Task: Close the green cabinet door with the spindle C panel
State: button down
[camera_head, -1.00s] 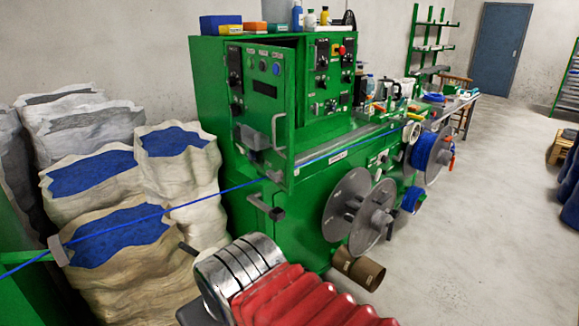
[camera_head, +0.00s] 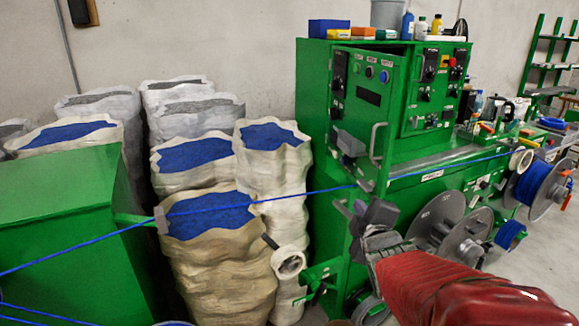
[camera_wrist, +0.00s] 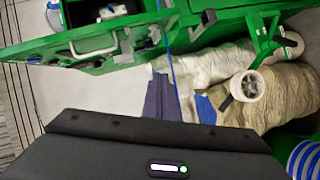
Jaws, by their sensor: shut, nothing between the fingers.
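The green cabinet door (camera_head: 362,100) stands open, swung out from the green cabinet at the machine's left end. It carries several buttons, a dark window and a pale vertical bar handle (camera_head: 377,141). In the wrist view the door (camera_wrist: 80,38) is at upper left, with its handle (camera_wrist: 92,46) showing. My gripper (camera_head: 372,213), on the red-sleeved arm, is shut and empty, just below the door's lower edge. I cannot tell whether it touches the door. The label naming spindle C is too small to read.
Open sacks of blue pellets (camera_head: 200,215) crowd the left side. Grey reels (camera_head: 437,220) are on the machine front, right of my gripper. A green box (camera_head: 65,200) stands at far left.

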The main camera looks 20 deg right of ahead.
jog(key=shift+s+d+r+n+t, duration=0.2)
jog(key=shift+d+n+t, duration=0.3)
jog(key=shift+d+n, duration=0.3)
jog(key=shift+s+d+r+n+t, duration=0.1)
jog(key=shift+d+r+n+t, duration=0.15)
jog(key=shift+d+n+t, duration=0.4)
jog(key=shift+s+d+r+n+t, duration=0.1)
jog(key=shift+d+r+n+t, duration=0.2)
jog(key=shift+d+n, duration=0.65)
jog(key=shift+w+d, duration=0.1)
